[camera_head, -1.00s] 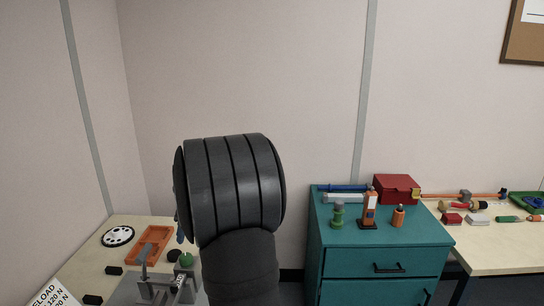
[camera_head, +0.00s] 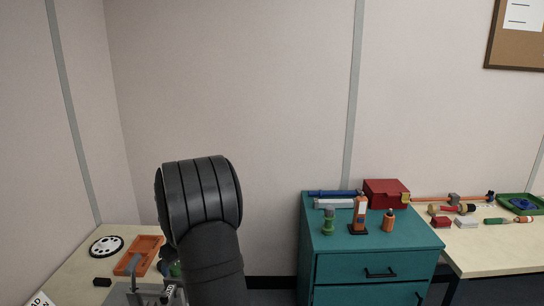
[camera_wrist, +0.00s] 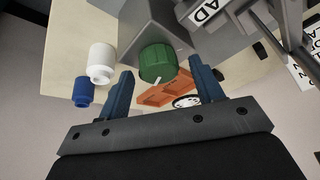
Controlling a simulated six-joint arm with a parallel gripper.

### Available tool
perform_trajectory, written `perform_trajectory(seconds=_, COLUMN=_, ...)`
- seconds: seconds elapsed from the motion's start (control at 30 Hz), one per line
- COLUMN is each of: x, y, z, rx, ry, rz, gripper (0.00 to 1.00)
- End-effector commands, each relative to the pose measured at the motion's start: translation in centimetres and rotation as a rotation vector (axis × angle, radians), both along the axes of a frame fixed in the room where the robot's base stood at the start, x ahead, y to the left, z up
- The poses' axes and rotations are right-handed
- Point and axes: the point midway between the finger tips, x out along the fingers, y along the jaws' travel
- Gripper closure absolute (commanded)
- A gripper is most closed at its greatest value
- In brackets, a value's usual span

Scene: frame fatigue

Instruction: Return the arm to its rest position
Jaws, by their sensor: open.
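In the wrist view my gripper (camera_wrist: 163,88) is open, its two blue fingers apart with nothing held between them. Beyond the fingers are a green knob (camera_wrist: 157,62) on a grey fixture (camera_wrist: 150,22) and an orange tray (camera_wrist: 165,93). In the head view my dark arm rises in front of the left table (camera_head: 72,274), and my gripper is hidden there. The orange tray also shows in the head view (camera_head: 150,243), left of my arm.
A black-and-white disc (camera_head: 106,246) lies on the left table. White (camera_wrist: 101,62) and blue (camera_wrist: 84,92) cylinders show in the wrist view. A teal cabinet (camera_head: 375,270) holding a red box (camera_head: 385,192) and tools stands right of my arm. Another table (camera_head: 500,257) is farther right.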

Motion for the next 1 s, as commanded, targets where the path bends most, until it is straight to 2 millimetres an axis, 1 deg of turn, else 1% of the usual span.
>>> perform_trajectory(seconds=0.2, x=0.0, y=-0.1, z=0.3, rx=0.0, ry=0.0, rz=0.001, gripper=0.4)
perform_trajectory(seconds=0.37, x=-0.3, y=-0.7, z=1.8, rx=0.001, ry=-0.002, rz=0.003, gripper=0.4)
perform_trajectory(seconds=1.0, x=-2.5, y=-5.0, z=13.6, rx=0.001, ry=-0.004, rz=0.003, gripper=0.4)
